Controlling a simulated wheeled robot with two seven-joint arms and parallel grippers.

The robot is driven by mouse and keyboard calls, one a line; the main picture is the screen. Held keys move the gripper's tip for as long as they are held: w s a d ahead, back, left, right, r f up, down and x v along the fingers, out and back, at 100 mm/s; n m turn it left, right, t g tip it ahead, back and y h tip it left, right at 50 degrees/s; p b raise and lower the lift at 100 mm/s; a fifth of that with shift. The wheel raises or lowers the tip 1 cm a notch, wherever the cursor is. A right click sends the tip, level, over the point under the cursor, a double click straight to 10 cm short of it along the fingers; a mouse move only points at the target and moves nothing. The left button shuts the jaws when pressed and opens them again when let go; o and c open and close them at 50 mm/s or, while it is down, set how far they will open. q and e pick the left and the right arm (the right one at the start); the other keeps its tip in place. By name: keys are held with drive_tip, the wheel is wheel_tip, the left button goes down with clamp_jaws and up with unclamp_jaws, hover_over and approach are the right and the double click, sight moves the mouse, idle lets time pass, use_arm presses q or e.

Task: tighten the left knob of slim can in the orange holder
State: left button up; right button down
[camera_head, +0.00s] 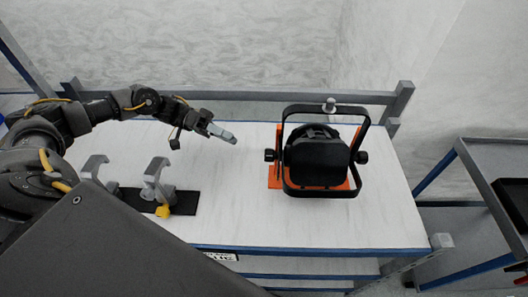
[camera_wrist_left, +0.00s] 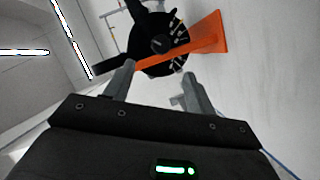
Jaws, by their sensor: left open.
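The slim can (camera_head: 317,158) is black and sits in the orange holder (camera_head: 274,177) on the right part of the white table, inside a black yoke. Its left knob (camera_head: 270,155) is black and sticks out on the yoke's left side. My left gripper (camera_head: 234,138) is to the left of this knob, apart from it, with its fingers pointing toward it. In the left wrist view, the two fingers (camera_wrist_left: 158,88) are spread with nothing between them. My right gripper is in neither view.
Two grey hooked clamps (camera_head: 158,172) stand on a black base at the table's left, with a yellow knob (camera_head: 163,211) in front. A grey rail (camera_head: 250,96) runs along the back. The table (camera_head: 330,225) is clear in front of the can. A dark tray (camera_head: 512,195) stands at far right.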

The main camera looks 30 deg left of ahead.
sight(269, 155)
use_arm(q)
drive_tip(key=p+x, duration=0.4)
drive_tip(key=x, duration=0.6)
drive_tip(key=shift+w+d+f, duration=0.15)
drive_tip(key=shift+d+f, duration=0.05)
drive_tip(key=shift+d, duration=0.2)
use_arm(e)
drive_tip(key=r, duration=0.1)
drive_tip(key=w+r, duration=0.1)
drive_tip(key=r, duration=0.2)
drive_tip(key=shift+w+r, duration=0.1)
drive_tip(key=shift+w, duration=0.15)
use_arm(q)
drive_tip(key=c, duration=1)
drive_tip(key=shift+p, duration=0.3)
